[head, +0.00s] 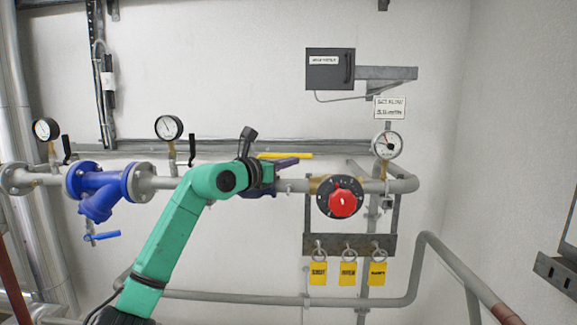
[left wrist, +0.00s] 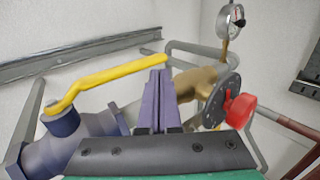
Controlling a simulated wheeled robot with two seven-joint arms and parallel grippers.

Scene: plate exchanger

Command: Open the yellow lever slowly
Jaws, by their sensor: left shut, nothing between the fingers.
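The yellow lever (head: 301,155) lies nearly level along the pipe, just behind and above my left gripper in the head view. In the left wrist view the yellow lever (left wrist: 108,74) rises from a dark blue-grey valve body (left wrist: 62,140) and runs right, its free end by my fingertips. My left gripper (head: 292,162) is shut and empty. Its purple fingers (left wrist: 160,78) are together beside the lever's end; I cannot tell whether they touch it. In the head view my gripper and wrist hide most of the valve body. My right gripper is not in view.
A red knob (head: 343,203) on a black dial sits right of the lever, with a gauge (head: 387,145) above. Yellow tags (head: 348,273) hang from a bracket below. A blue strainer (head: 97,188) is on the pipe at left. A grey pipe (head: 260,299) runs low in front.

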